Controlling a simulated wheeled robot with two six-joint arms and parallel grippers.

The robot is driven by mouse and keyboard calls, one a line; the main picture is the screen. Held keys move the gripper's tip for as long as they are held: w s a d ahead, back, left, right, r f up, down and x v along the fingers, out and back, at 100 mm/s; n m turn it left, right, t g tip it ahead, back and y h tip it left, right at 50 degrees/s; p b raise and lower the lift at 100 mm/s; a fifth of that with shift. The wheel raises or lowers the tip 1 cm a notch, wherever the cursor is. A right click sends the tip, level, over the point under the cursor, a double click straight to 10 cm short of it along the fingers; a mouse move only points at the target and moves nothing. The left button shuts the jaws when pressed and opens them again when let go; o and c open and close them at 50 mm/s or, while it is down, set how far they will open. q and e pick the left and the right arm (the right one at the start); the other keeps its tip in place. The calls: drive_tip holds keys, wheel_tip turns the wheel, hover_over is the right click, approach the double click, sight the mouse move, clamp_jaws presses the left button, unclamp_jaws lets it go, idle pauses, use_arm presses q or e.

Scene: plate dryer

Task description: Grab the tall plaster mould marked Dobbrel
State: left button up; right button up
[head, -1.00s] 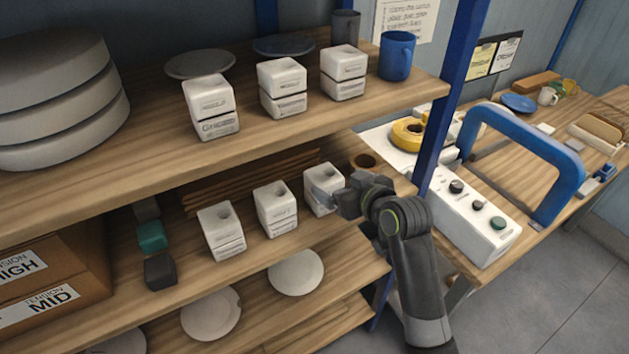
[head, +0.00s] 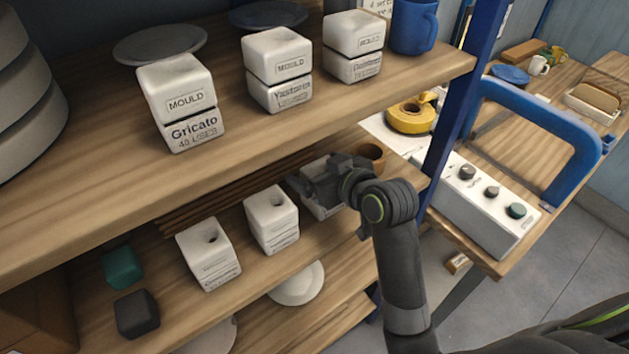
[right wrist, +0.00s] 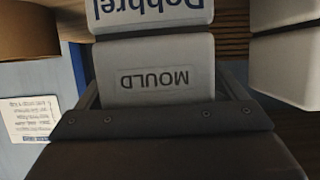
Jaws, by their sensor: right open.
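The white plaster mould marked Dobbrel (right wrist: 153,70) appears upside down in the right wrist view, with "MOULD" on its other block. In the head view it is the rightmost mould (head: 318,206) on the middle shelf, partly hidden by my right gripper (head: 316,181). My right gripper is open, with a finger on each side of the mould in the wrist view (right wrist: 160,88). I cannot tell whether the fingers touch it. Two similar moulds (head: 208,254) (head: 271,220) stand to its left, their labels too small to read. My left gripper is not in view.
The upper shelf (head: 250,120) overhangs close above, carrying several moulds, including one marked Gricato (head: 185,105), and a blue mug (head: 413,25). A brown ring (head: 371,156) lies just behind my gripper. A blue post (head: 452,125) stands to the right.

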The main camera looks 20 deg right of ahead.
drive_tip(key=shift+s+d+r, duration=0.1)
drive_tip(key=shift+s+d, duration=0.05)
drive_tip(key=shift+s, duration=0.05)
drive_tip(key=shift+s+d+r, duration=0.1)
drive_tip(key=shift+s+r, duration=0.05)
drive_tip(key=shift+s, duration=0.25)
drive_tip(key=c, duration=0.4)
drive_tip(key=shift+w, duration=0.1)
drive_tip(key=shift+c, duration=1.1)
drive_tip(key=c, duration=0.8)
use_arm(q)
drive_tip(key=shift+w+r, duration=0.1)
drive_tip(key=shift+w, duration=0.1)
use_arm(e)
drive_tip(key=shift+w, duration=0.1)
